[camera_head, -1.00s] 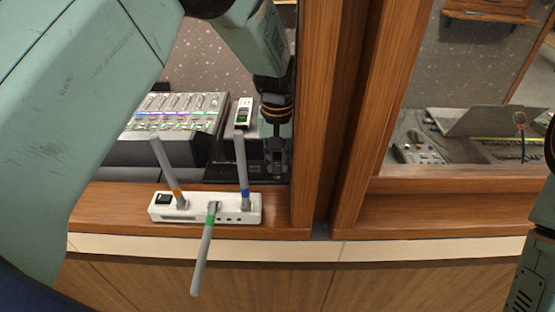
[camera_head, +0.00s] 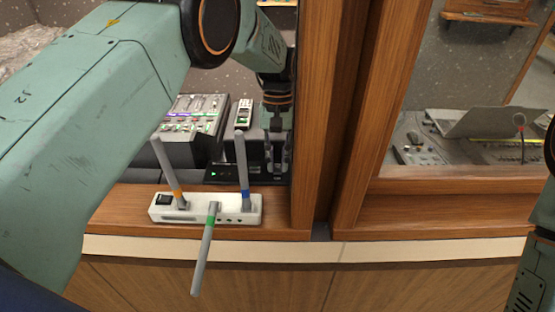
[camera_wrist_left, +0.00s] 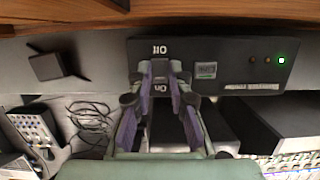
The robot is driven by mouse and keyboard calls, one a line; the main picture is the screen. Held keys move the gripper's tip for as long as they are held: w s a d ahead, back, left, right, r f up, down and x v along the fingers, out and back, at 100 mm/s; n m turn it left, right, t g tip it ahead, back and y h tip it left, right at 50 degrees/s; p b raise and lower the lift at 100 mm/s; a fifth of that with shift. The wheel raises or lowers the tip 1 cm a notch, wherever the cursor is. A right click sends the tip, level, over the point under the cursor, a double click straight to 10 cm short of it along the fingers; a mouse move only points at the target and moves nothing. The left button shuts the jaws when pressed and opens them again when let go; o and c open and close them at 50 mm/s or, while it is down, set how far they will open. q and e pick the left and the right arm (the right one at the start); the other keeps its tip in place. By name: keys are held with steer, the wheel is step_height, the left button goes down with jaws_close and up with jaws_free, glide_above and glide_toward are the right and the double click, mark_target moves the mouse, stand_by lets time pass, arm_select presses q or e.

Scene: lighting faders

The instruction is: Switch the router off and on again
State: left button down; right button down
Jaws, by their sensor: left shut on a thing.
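The white router (camera_head: 188,216) with three grey antennas lies on the wooden sill in the head view, a dark rocker switch (camera_head: 164,200) at its left end. Behind it is a black box (camera_head: 225,173) with a lit green light. In the left wrist view the box (camera_wrist_left: 222,52) bears Off and On labels, a small display (camera_wrist_left: 206,70) and the green light (camera_wrist_left: 282,60). My left gripper (camera_wrist_left: 160,68) is at these labels, its fingers closed on the box's switch, which they mostly hide. It also shows in the head view (camera_head: 277,165), behind the router. My right gripper is out of view.
A fader console (camera_head: 195,120) and a small white-faced device (camera_head: 243,113) stand behind the black box. A wooden window post (camera_head: 318,120) rises close to the right of my left gripper. A laptop (camera_head: 488,122) is behind the right pane.

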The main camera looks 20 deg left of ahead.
arm_select(q)
steer(key=shift+f, duration=0.2)
steer(key=c, duration=1.6)
jaws_free()
steer(key=o, duration=0.4)
steer(key=shift+w+a+f, duration=0.1)
steer(key=shift+w, duration=0.2)
steer(key=shift+s, duration=0.1)
steer(key=shift+s+r, duration=0.1)
steer(key=shift+r, duration=0.4)
steer(key=v, duration=1.1)
steer(key=shift+w, duration=0.25)
